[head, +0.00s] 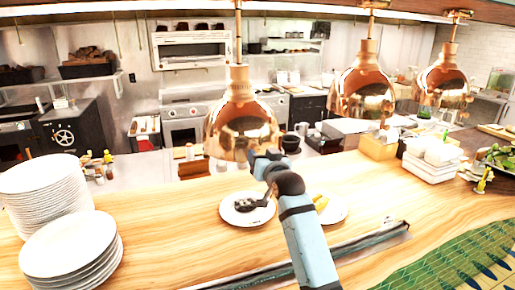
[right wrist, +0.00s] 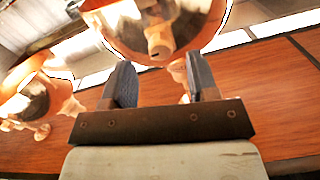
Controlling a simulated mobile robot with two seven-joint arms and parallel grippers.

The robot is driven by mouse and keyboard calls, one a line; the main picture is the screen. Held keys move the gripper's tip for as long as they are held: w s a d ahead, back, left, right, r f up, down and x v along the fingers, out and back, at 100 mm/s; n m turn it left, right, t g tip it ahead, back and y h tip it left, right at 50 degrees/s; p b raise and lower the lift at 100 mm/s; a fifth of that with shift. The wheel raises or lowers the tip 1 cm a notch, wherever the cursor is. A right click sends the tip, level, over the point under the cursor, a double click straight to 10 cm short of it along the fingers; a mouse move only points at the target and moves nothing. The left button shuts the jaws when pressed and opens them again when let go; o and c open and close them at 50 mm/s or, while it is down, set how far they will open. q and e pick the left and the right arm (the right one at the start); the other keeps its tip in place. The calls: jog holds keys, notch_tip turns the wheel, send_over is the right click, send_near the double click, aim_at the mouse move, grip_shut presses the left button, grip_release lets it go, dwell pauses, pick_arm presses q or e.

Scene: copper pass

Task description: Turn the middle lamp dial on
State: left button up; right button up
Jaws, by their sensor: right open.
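Three copper lamps hang in a row over the wooden counter in the head view: the left lamp (head: 240,118), the middle lamp (head: 362,98) and the right lamp (head: 444,82). No dial can be made out clearly on them there. My right gripper (head: 262,155) is by the lower rim of the left lamp, apart from the middle lamp. In the right wrist view, the right gripper (right wrist: 158,78) is open and empty, with one copper lamp (right wrist: 190,20) just beyond its fingers. A second copper lamp (right wrist: 22,100) is at the left. My left gripper is out of view.
A plate with dark food (head: 228,212) and a plate with yellow food (head: 336,213) lie on the counter (head: 170,235) below the gripper. Stacked white plates (head: 70,245) stand at the left. White dishes (head: 432,165) and a wooden box (head: 378,147) stand at the right.

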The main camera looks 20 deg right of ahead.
aim_at(257, 151)
jog(key=shift+w+a+r, duration=0.1)
jog(key=shift+w+r, duration=0.05)
jog(key=shift+w, duration=1)
jog(key=shift+w+p, duration=0.3)
jog(key=shift+w, duration=0.15)
jog(key=c, duration=0.9)
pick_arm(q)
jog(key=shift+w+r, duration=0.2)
